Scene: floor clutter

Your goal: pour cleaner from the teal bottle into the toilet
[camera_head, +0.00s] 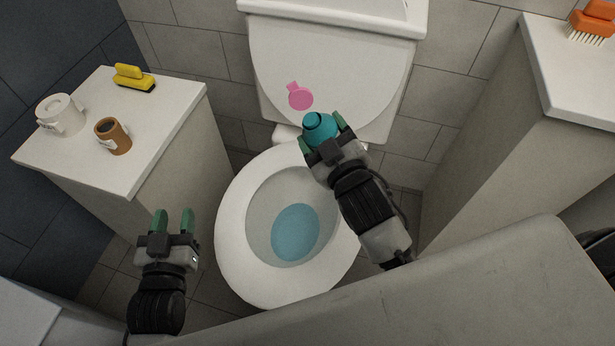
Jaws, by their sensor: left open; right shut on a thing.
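The teal bottle (317,124) is held in my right gripper (322,133), whose green fingers are shut around it. It is above the rear right part of the toilet rim, and a dark spot shows on its near top; the rest is hidden by the gripper. The toilet (231,238) stands in the middle with its bowl open and blue water (296,232) inside. My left gripper (174,222) is open and empty, to the left of the bowl, with its fingers pointing up the picture.
A white-topped cabinet (150,150) at left bears a yellow brush (134,77), a white mug (60,115) and a brown cup (113,136). A pink object (299,96) is against the tank (340,60). An orange brush (591,22) sits on the right counter (560,75).

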